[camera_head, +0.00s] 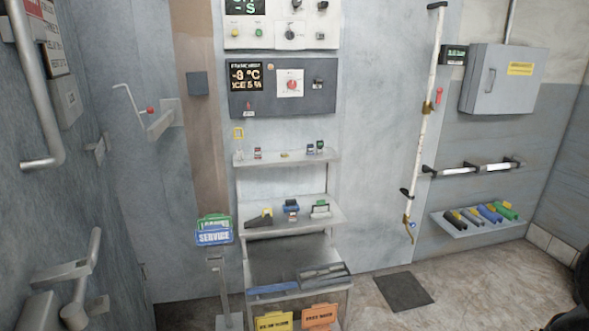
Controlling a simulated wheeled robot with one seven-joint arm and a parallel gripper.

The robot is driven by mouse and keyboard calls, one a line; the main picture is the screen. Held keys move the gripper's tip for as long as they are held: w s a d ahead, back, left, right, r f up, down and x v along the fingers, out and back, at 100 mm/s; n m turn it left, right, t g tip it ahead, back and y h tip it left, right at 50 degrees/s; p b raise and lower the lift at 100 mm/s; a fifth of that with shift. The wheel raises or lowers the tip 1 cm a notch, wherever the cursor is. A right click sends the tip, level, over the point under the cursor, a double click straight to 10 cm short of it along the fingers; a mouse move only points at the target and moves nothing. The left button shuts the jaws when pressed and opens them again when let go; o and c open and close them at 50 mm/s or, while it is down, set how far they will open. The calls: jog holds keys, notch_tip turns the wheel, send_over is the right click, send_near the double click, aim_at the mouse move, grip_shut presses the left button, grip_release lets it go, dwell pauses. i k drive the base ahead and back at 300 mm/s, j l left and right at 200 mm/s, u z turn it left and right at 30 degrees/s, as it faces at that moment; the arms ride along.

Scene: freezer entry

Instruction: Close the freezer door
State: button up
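A large grey metal panel (50,210) stands at a steep angle along the left side. It carries a bent grey pipe handle (48,110) near the top and a lever-like metal fitting (88,265) lower down. It looks like the freezer door, but I cannot tell for sure, nor how far open it is. A latch bracket (163,120) with a thin rod and a red knob is on the grey surface to its right. My gripper is not in view.
A control panel (283,85) hangs above stepped shelves (290,158) at centre. A signpost with a blue service sign (214,237) stands left of them. A white vertical pole (429,110), wall cabinet (503,80) and low shelf (475,226) are right. Floor (470,290) is clear around a dark mat (403,291).

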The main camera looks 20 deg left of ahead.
aim_at(57, 187)
jog(key=i+u, duration=0.15)
jog(key=u, duration=0.25)
jog(key=i+l+u, duration=0.1)
jog(key=u, duration=0.3)
jog(key=i+l+u, duration=0.1)
jog(key=i+u, duration=0.15)
jog(key=u, duration=0.2)
jog(key=i+l+u, duration=0.1)
jog(key=u, duration=0.3)
jog(key=i+l+u, duration=0.1)
jog(key=l+u, duration=0.15)
jog(key=u, duration=0.15)
jog(key=i+l+u, duration=0.25)
jog(key=l+u, duration=0.2)
jog(key=l, duration=0.15)
